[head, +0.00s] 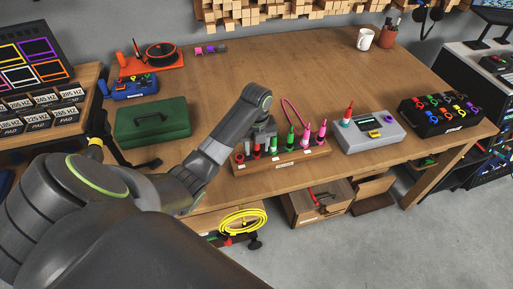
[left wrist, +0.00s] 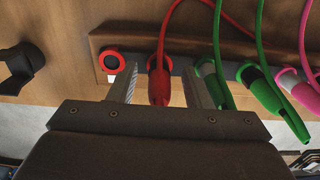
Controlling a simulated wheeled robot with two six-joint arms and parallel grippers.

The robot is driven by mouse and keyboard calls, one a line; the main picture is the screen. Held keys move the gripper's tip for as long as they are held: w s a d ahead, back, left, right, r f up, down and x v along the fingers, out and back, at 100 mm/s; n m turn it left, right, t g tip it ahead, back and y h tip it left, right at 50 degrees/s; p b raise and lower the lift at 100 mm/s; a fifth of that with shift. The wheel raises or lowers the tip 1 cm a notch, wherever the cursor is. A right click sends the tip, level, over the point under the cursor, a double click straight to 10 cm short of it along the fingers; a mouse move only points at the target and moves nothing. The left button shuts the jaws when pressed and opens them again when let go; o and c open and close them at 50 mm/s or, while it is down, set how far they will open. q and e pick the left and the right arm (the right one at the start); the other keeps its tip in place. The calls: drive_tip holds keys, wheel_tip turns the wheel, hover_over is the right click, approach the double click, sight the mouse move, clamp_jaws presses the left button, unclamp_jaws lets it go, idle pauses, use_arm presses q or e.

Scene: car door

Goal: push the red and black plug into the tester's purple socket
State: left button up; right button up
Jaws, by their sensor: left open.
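A red plug (left wrist: 159,82) with a red cable stands in the wooden plug rack (left wrist: 100,42), between the fingers of my left gripper (left wrist: 164,86). The fingers are open, one on each side of it, with a gap visible. Its black part is not clear. In the head view my left gripper (head: 262,138) is over the left part of the rack (head: 285,163) and hides some plugs. The grey tester (head: 368,145) stands just right of the rack, with a small screen and a red-tipped plug (head: 348,113) on its upper left. My right gripper is not in view.
Green plugs (left wrist: 265,90) and pink plugs (head: 322,129) stand right of the red one. A green toolbox (head: 152,122) is at left, a black box with coloured rings (head: 440,115) at right. The table's middle (head: 300,70) is clear.

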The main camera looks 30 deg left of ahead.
use_arm(q)
drive_tip(key=shift+f, duration=0.2)
drive_tip(key=shift+c, duration=0.3)
clamp_jaws()
drive_tip(key=shift+r, duration=0.1)
